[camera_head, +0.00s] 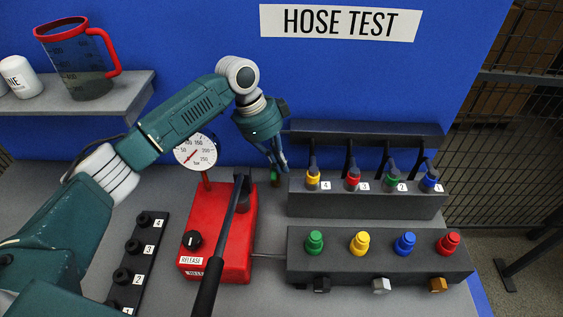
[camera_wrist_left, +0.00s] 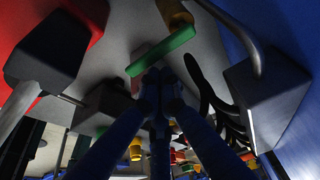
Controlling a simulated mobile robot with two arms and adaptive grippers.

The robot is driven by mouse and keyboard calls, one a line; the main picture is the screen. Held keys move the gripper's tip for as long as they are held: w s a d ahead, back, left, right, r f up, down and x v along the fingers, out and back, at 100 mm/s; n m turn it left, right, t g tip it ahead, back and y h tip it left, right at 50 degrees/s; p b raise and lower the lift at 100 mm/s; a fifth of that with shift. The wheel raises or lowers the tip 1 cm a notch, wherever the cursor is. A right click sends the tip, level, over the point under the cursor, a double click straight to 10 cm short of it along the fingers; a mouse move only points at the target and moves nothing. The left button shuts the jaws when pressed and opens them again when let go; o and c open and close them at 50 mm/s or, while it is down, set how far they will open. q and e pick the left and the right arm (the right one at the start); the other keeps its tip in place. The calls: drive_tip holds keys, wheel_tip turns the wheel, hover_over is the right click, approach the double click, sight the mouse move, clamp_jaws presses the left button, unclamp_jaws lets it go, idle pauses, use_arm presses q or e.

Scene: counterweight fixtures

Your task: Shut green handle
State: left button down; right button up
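The green handle (camera_wrist_left: 160,51) is a short bar next to a brass-coloured fitting (camera_wrist_left: 176,14) in the left wrist view. In the head view only a small piece of the green handle (camera_head: 274,176) shows, behind the red pump and below my left fingers. My left gripper (camera_head: 279,168) points down there from above. In the left wrist view the fingertips of my left gripper (camera_wrist_left: 160,76) are together, with nothing seen between them. They are close beside the handle; I cannot tell whether they touch it. My right gripper is not in view.
The red pump (camera_head: 247,247) with its long black lever (camera_head: 225,245) and a pressure gauge (camera_head: 196,152) stands left of the handle. To the right are a hose rack (camera_head: 366,201) and a dark block (camera_head: 380,264) with coloured connectors. A shelf (camera_head: 130,88) holds a jug (camera_head: 82,60).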

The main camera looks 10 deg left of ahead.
sight(272, 171)
use_arm(q)
drive_tip(key=shift+s+a+r+m+p, duration=0.1)
drive_tip(key=shift+s+a+m+p, duration=0.15)
drive_tip(key=shift+m, duration=0.35)
drive_tip(key=shift+s+a+m+g+p, duration=0.15)
drive_tip(key=shift+a+m+g+p, duration=0.25)
drive_tip(key=shift+a+p, duration=0.55)
drive_tip(key=shift+a, duration=0.1)
drive_tip(key=shift+a+m+p, duration=0.25)
drive_tip(key=shift+m+p, duration=0.1)
drive_tip(key=shift+m, duration=0.35)
drive_tip(key=shift+w+a+p, duration=0.2)
drive_tip(key=shift+a+p, duration=0.2)
drive_tip(key=shift+a, duration=0.6)
drive_tip(key=shift+w+a, duration=0.1)
drive_tip(key=shift+a, duration=0.05)
